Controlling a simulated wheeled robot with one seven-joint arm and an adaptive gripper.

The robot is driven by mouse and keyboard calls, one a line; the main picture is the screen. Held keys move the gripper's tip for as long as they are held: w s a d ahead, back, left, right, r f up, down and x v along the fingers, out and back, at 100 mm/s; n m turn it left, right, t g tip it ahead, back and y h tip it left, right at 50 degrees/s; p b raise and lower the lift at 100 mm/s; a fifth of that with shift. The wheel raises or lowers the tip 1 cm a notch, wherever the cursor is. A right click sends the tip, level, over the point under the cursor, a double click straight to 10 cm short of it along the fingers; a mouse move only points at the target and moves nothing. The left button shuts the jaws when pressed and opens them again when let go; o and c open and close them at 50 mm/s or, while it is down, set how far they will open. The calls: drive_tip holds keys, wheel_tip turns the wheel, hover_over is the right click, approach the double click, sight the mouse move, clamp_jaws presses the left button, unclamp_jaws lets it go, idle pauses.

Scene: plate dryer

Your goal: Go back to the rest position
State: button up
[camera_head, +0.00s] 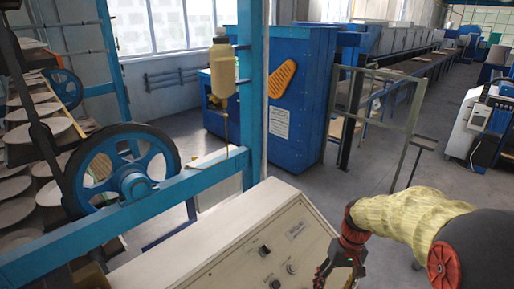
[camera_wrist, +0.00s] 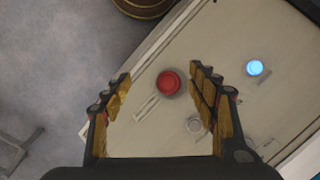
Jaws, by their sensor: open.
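My gripper (camera_wrist: 160,92) is open and empty in the wrist view, its two yellow-padded fingers spread apart. Between and beyond the fingers is a pale control panel (camera_wrist: 140,133) with a red round button (camera_wrist: 168,83), a lit blue button (camera_wrist: 255,68) and a small pale knob (camera_wrist: 194,125). In the head view my gripper (camera_head: 335,268) is at the lower right, close to the right side of the beige control box (camera_head: 215,245). My arm reaches in from the right in a yellow sleeve. Whether the fingers touch the panel cannot be told.
A blue frame (camera_head: 130,208) with a large black-rimmed wheel (camera_head: 121,170) and racks of plates (camera_head: 38,112) stands at the left. A blue cabinet (camera_head: 290,100) stands behind. A thin metal frame (camera_head: 400,135) stands beyond my arm. Grey floor (camera_head: 345,185) is open between them.

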drive_tip(key=s+a+r+t+b, duration=0.2)
drive_tip(key=s+r, duration=0.3)
drive_tip(key=s, duration=0.3)
drive_tip(key=s+a+r+t+h+b, duration=0.1)
drive_tip(key=s+r+t+b, duration=0.4)
drive_tip(key=s, duration=0.4)
drive_tip(key=shift+s+a+r+h, duration=0.2)
drive_tip(key=shift+a+r+h, duration=0.15)
drive_tip(key=shift+r, duration=0.45)
drive_tip(key=shift+c, duration=0.8)
